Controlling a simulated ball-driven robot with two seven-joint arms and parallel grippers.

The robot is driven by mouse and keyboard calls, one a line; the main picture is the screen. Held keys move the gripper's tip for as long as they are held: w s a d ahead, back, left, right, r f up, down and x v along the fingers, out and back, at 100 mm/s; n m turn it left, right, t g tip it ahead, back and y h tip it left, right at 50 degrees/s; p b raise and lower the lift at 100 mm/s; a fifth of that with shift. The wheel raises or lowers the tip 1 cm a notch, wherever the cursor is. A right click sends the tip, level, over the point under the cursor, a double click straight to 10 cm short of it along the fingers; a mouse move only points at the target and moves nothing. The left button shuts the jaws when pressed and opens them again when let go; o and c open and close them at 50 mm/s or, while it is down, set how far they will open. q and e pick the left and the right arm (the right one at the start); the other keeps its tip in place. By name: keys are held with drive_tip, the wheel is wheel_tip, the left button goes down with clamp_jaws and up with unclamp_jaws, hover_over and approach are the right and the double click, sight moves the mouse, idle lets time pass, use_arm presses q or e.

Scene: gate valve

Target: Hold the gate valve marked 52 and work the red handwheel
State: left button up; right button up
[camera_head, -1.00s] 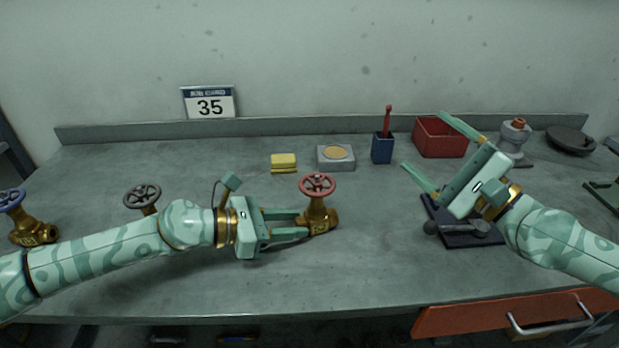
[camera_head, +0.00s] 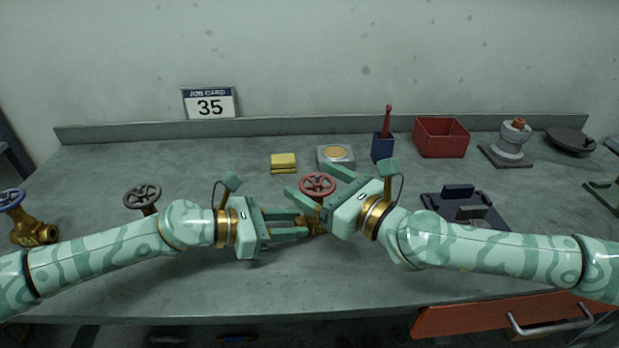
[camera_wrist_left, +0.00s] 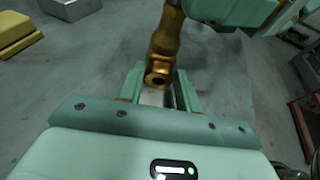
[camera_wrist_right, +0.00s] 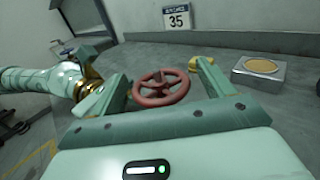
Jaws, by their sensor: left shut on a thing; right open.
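The brass valve with the red handwheel (camera_head: 317,184) stands upright near the middle of the bench. My left gripper (camera_head: 305,226) is shut on its brass body, which shows in the left wrist view (camera_wrist_left: 163,52). No number is readable on this valve. My right gripper (camera_head: 308,180) is open, with a finger on each side of the handwheel. In the right wrist view the red handwheel (camera_wrist_right: 161,87) lies between the open fingers; I cannot tell whether they touch it. Much of the valve body is hidden in the head view.
The job card (camera_head: 209,103) reads 35. A blue-wheeled valve (camera_head: 30,222) and a dark-wheeled valve (camera_head: 143,197) stand left. Behind are a yellow block (camera_head: 284,161), a grey block (camera_head: 336,152), a blue holder (camera_head: 382,147) and a red bin (camera_head: 441,138). A vise (camera_head: 465,205) is at right.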

drive_tip(key=shift+x, duration=1)
drive_tip(key=c, duration=1)
drive_tip(key=shift+m+h, duration=0.3)
